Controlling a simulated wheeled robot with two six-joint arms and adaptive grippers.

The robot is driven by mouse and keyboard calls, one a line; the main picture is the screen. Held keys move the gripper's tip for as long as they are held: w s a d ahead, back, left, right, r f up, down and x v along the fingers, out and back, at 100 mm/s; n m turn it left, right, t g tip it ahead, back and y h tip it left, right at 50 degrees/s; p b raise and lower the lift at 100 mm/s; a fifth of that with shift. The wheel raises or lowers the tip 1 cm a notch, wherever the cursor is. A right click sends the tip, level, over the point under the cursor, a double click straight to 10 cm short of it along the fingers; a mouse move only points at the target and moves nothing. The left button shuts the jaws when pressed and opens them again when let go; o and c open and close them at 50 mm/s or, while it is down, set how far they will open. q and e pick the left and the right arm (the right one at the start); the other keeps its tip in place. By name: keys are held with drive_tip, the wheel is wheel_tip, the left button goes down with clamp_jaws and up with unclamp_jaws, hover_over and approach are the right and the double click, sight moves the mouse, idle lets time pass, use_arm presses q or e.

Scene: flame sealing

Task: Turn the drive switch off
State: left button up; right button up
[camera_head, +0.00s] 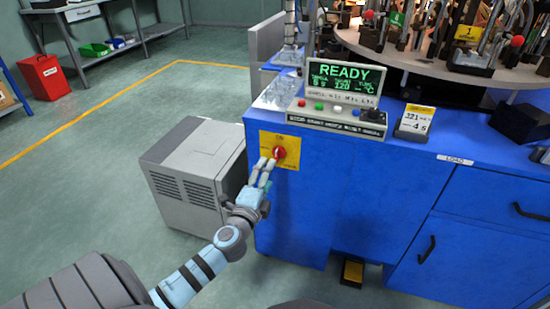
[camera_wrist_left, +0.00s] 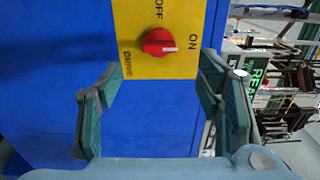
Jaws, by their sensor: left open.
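The drive switch is a red rotary knob (camera_head: 279,152) on a yellow plate (camera_head: 268,139) on the front of the blue cabinet. In the left wrist view the knob (camera_wrist_left: 158,41) has a white mark pointing to the right, toward the ON label (camera_wrist_left: 193,44). The OFF label (camera_wrist_left: 158,13) is above the knob there, and DRIVE is printed at the plate's left. My left gripper (camera_head: 264,170) is open in front of the plate. In the left wrist view its fingers (camera_wrist_left: 165,72) are spread either side of the knob's line, apart from it. My right gripper is not in view.
A control console (camera_head: 345,118) with a screen reading READY stands on the blue cabinet (camera_head: 383,195) above the switch. A grey box unit (camera_head: 187,195) stands on the floor to the left of the cabinet, close to my left arm. Open floor lies farther left.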

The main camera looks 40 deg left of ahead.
sight(276, 158)
use_arm(q)
drive_tip(key=x, duration=0.8)
drive_tip(key=shift+b, duration=0.4)
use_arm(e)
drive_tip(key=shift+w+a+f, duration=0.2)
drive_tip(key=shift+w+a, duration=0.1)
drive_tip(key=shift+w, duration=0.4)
use_arm(q)
drive_tip(key=shift+c, duration=0.2)
drive_tip(key=c, duration=1.1)
drive_tip(key=shift+f, duration=0.1)
